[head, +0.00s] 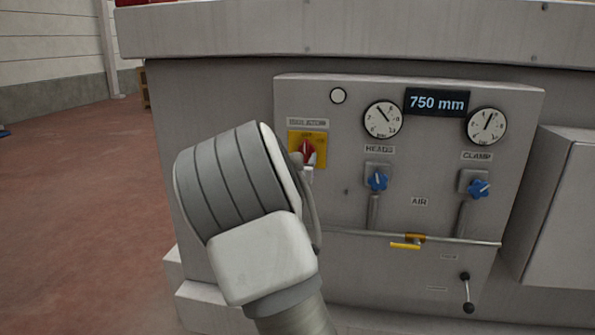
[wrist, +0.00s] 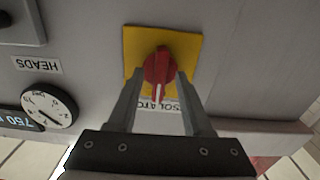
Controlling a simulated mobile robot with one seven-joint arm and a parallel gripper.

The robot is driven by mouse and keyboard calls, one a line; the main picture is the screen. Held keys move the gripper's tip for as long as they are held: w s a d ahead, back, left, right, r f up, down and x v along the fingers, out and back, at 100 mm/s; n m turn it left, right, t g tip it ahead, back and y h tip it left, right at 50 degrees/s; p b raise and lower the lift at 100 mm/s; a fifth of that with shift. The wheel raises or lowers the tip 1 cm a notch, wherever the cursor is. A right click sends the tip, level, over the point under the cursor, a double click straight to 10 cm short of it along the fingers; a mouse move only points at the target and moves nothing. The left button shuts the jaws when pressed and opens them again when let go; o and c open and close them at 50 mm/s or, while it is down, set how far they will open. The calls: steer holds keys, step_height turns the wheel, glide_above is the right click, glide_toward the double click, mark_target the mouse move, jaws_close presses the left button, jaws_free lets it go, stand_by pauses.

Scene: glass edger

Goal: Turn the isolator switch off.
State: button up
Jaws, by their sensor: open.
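The isolator switch is a red knob (wrist: 158,66) on a square yellow plate (wrist: 189,46). In the wrist view, which shows the panel upside down, its white-marked end points toward the bottom of the picture, toward a partly covered isolator label (wrist: 160,104). My gripper (wrist: 159,77) is open, with one finger on each side of the knob. I cannot tell whether either finger touches it.
The grey panel (head: 345,212) carries two round gauges (head: 382,119) (head: 487,126), a 750 mm display (head: 437,102) and two blue valve knobs (head: 377,180) (head: 479,188). A yellow handle (head: 408,243) and a black lever (head: 466,292) are lower right. Open floor (head: 80,200) lies left.

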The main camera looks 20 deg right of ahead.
steer(key=v, duration=1.7)
steer(key=shift+b, duration=0.3)
steer(key=shift+w, duration=0.1)
steer(key=s+a+f+n+g+y, duration=0.2)
steer(key=s+a+n+g+y, duration=0.25)
steer(key=s+a+y, duration=0.65)
steer(key=s+f+n+g, duration=0.1)
steer(key=s+f+g, duration=0.1)
steer(key=s, duration=0.7)
steer(key=s+d+f+n+g+h, duration=0.1)
steer(key=s+f+g, duration=0.1)
steer(key=s, duration=0.7)
steer(key=shift+f+g, duration=0.3)
steer(key=shift+g, duration=0.15)
steer(key=shift+d, duration=0.15)
